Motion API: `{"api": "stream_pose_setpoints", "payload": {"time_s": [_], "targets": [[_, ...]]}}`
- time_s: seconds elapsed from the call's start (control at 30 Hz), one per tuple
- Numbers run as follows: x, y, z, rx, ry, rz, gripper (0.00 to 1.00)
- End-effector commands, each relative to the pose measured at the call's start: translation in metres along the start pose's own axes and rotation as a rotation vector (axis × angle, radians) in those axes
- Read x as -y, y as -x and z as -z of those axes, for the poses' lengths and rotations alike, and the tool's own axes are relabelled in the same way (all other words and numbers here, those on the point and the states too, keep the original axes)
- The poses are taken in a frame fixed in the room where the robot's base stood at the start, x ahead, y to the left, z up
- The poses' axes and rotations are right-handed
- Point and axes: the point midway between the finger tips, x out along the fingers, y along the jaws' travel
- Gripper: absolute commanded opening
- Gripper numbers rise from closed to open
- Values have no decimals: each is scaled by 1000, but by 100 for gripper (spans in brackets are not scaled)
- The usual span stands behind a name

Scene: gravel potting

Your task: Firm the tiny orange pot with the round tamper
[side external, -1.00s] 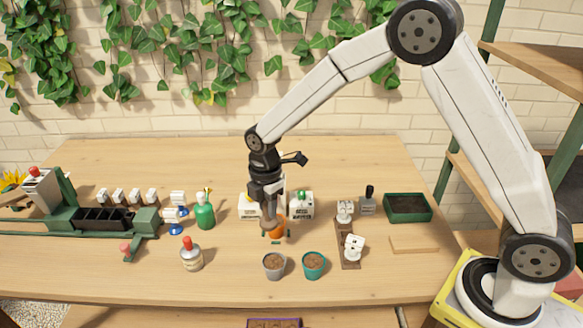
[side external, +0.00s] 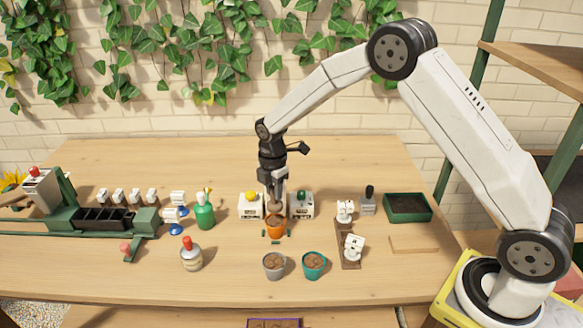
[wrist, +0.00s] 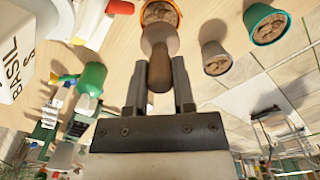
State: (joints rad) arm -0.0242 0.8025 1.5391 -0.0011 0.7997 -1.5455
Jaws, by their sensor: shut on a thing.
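The tiny orange pot (side external: 276,233) stands on the table, filled with brown gravel or soil. It also shows at the top of the wrist view (wrist: 176,17). My gripper (side external: 275,191) is right above the pot and points down. In the wrist view my gripper (wrist: 160,76) is shut on the wooden handle of the round tamper (wrist: 155,38). The tamper's wide end points toward the pot. In the side view the tamper (side external: 276,209) is at the pot's mouth; whether it touches the fill I cannot tell.
A grey pot (side external: 274,272) and a teal pot (side external: 314,271), both filled, stand in front. Two white boxes (side external: 251,210) (side external: 301,210) are close behind the orange pot. A brown rack (side external: 348,255) with white pieces is to the right.

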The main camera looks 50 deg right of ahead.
Motion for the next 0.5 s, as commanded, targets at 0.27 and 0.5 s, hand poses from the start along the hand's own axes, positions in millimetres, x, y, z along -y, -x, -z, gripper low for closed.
{"api": "stream_pose_setpoints", "payload": {"time_s": [0.27,0.5], "targets": [[0,-19,0,1,-1,0,0],[0,-30,0,2,-1,-2,0]]}}
